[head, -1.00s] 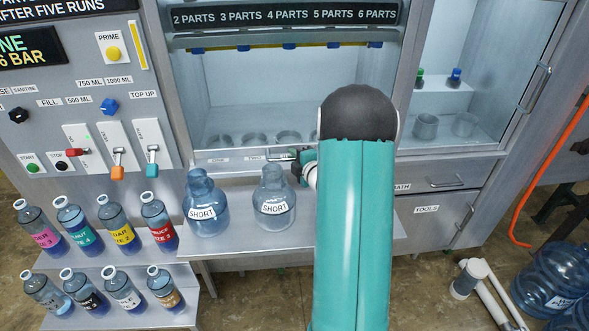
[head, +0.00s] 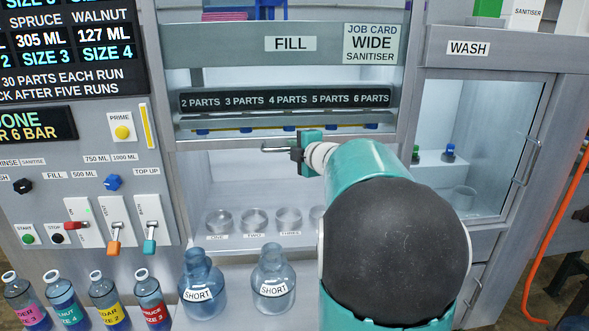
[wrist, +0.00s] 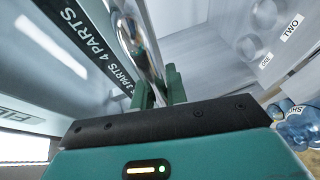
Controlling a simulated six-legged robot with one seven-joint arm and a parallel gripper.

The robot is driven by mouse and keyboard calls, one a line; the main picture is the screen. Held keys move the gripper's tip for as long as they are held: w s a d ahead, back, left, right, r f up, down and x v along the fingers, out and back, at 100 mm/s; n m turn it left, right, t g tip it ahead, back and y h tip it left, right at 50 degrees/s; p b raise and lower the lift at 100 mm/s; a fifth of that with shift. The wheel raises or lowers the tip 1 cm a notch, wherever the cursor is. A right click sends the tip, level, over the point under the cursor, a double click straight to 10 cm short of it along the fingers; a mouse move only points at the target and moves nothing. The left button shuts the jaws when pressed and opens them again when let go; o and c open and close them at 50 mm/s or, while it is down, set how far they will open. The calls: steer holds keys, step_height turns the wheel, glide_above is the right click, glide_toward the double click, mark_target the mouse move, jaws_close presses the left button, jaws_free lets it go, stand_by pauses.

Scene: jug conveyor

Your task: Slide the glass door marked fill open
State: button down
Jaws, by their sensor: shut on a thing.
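The glass door of the cabinet marked FILL (head: 290,44) stands part-way up, with its lower edge below the dispensing row. Its metal bar handle (head: 274,149) is at that lower edge. My gripper (head: 297,152) is shut on the handle at its right end. In the wrist view, the green fingers of my gripper (wrist: 160,92) close around the shiny handle bar (wrist: 150,58). Below the handle, the bay is uncovered and shows several clear cups in a row. My arm hides the cabinet's right lower part.
Two blue jugs marked SHORT stand on the shelf in front, one at left (head: 202,285) and one at right (head: 272,283). The wash cabinet's glass door (head: 480,150) is at right. A control panel (head: 85,180) with levers is at left, with several labelled bottles below.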

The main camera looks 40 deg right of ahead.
steer(key=shift+r, duration=0.7)
steer(key=c, duration=1.4)
jaws_free()
steer(key=v, duration=1.3)
steer(key=shift+s, duration=0.35)
steer(key=shift+a, duration=0.15)
